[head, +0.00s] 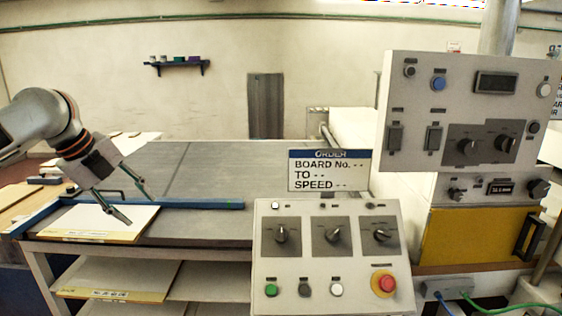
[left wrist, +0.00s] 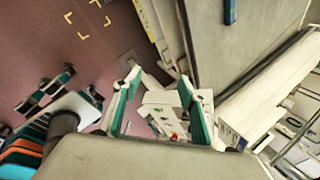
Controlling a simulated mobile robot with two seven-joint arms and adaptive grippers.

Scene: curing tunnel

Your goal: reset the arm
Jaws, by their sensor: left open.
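My left arm comes in from the left in the head view. Its left gripper (head: 140,208) has its two dark green-padded fingers spread apart with nothing between them. The fingers show over the board (head: 85,222), a pale sheet with a yellow front edge lying on the grey table; I cannot tell the gap between them. In the left wrist view the left gripper (left wrist: 158,76) is open and empty, with floor and equipment beyond the fingers. My right gripper is not in view.
A blue rail (head: 190,203) crosses the grey table (head: 215,160). More boards (head: 120,277) lie on a shelf below. A control console (head: 333,252) with knobs and a red button stands in front, under an order sign (head: 330,170). A taller panel (head: 460,105) stands right. The middle tabletop is clear.

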